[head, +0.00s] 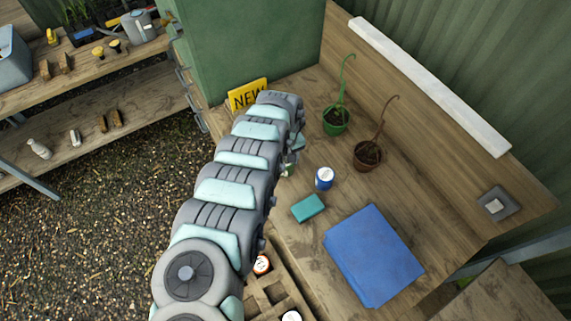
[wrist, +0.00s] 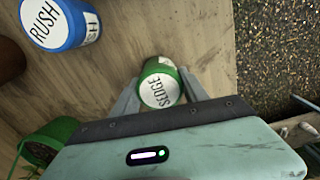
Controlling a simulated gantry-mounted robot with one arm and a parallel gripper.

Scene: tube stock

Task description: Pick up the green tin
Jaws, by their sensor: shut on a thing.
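The green tin (wrist: 160,66) has a white lid label reading SEDGE. In the wrist view it sits between the two fingers of my gripper (wrist: 158,80), which are shut on its sides. I cannot tell whether it rests on the bench or is slightly off it. In the head view my gripper (head: 295,143) is mostly hidden behind my arm, and only a small part of the green tin (head: 289,170) shows below it.
A blue tin (head: 324,179) labelled RUSH stands nearby, with a teal block (head: 308,208) and blue box (head: 373,254) in front. A green pot (head: 336,120) and brown pot (head: 368,156) stand behind. A wooden rack (head: 262,292) holds other tins. A yellow NEW sign (head: 247,94) is beside my arm.

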